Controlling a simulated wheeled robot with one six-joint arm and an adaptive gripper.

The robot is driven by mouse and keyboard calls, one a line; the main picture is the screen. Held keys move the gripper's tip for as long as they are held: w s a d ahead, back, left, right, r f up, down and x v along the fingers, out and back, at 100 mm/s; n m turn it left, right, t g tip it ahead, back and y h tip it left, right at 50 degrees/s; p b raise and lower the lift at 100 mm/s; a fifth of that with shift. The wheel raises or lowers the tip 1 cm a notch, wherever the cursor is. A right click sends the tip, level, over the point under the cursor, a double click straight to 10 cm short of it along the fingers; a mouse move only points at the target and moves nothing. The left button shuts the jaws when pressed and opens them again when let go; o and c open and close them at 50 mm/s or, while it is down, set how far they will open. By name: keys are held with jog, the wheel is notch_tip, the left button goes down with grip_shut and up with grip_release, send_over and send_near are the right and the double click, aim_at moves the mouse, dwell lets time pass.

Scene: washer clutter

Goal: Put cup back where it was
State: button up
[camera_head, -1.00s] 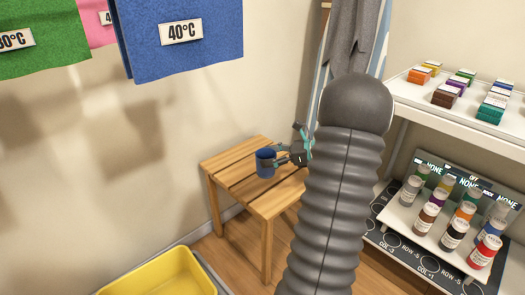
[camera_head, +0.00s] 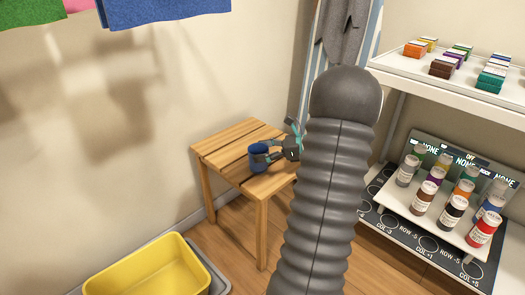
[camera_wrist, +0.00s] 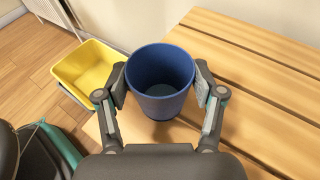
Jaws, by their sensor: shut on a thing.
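A blue cup (camera_head: 258,157) is upright at the wooden stool (camera_head: 222,150), over its top near the front edge. My gripper (camera_head: 268,156) is shut on the cup, reaching it from the right. In the wrist view the cup (camera_wrist: 160,82) stands between the two fingers (camera_wrist: 161,90), which press on its sides; its inside looks empty. The slatted stool top (camera_wrist: 255,90) lies under and behind it. I cannot tell whether the cup's base touches the slats.
A yellow basin (camera_head: 150,272) stands on the floor at the lower left. A white shelf (camera_head: 450,90) with small coloured boxes and a lower rack of bottles (camera_head: 450,207) are at the right. Cloths (camera_head: 165,10) hang above. Much of the stool top is bare.

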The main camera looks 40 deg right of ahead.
jog(key=shift+f, duration=0.7)
dwell(0.6)
jog(key=o, duration=1.3)
jog(key=v, duration=1.2)
jog(key=shift+d, duration=0.1)
jog(key=shift+w, duration=0.1)
